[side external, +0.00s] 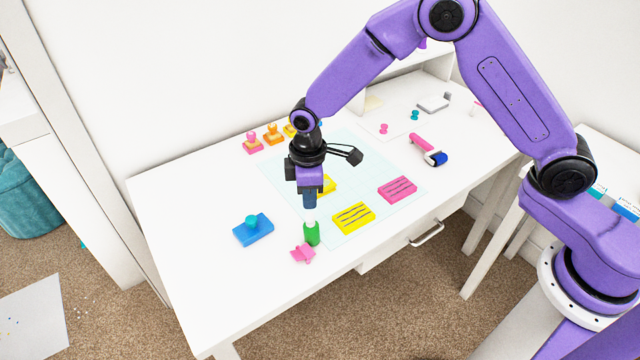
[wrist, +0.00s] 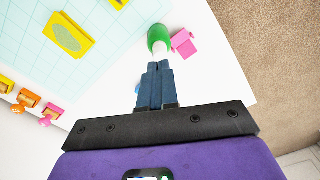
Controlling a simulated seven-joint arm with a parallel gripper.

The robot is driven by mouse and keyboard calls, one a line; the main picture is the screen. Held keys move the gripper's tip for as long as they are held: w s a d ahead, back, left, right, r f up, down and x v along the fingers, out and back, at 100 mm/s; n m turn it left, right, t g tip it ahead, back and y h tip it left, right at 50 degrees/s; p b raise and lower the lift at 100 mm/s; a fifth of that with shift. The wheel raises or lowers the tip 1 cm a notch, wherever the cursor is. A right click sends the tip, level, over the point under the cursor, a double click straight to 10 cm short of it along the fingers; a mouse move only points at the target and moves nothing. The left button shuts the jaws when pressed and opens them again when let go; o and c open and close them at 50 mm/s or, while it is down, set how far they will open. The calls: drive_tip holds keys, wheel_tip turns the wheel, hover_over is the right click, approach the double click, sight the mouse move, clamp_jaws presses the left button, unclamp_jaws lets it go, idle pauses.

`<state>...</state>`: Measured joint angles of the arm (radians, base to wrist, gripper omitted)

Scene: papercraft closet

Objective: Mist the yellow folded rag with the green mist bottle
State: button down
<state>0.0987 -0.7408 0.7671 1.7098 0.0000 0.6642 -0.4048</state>
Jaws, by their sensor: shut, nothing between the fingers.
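The green mist bottle (side external: 312,234) with a white top stands upright near the front edge of the white desk. It also shows in the wrist view (wrist: 158,36). My gripper (side external: 310,206) points down with its blue fingers shut and empty, their tips at or just above the bottle's white top; I cannot tell whether they touch.
A pink lined piece (side external: 397,189) is at right. A pink piece (side external: 303,253) sits close by the bottle. A blue block (side external: 253,230) is left; stamps (side external: 272,134) stand behind.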

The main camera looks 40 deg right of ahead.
drive_tip(key=shift+r, duration=2.25)
drive_tip(key=s+d+r, duration=0.3)
drive_tip(key=s+r, duration=0.1)
drive_tip(key=s, duration=0.4)
drive_tip(key=s+d+r, duration=0.4)
drive_tip(key=s+r, duration=0.1)
drive_tip(key=s, duration=0.2)
drive_tip(key=s+d+r, duration=0.1)
drive_tip(key=s+d, duration=0.9)
drive_tip(key=s, duration=0.4)
drive_tip(key=shift+s+d+r+n, duration=0.3)
drive_tip(key=shift+s+d+r, duration=0.05)
drive_tip(key=shift+d+r, duration=0.05)
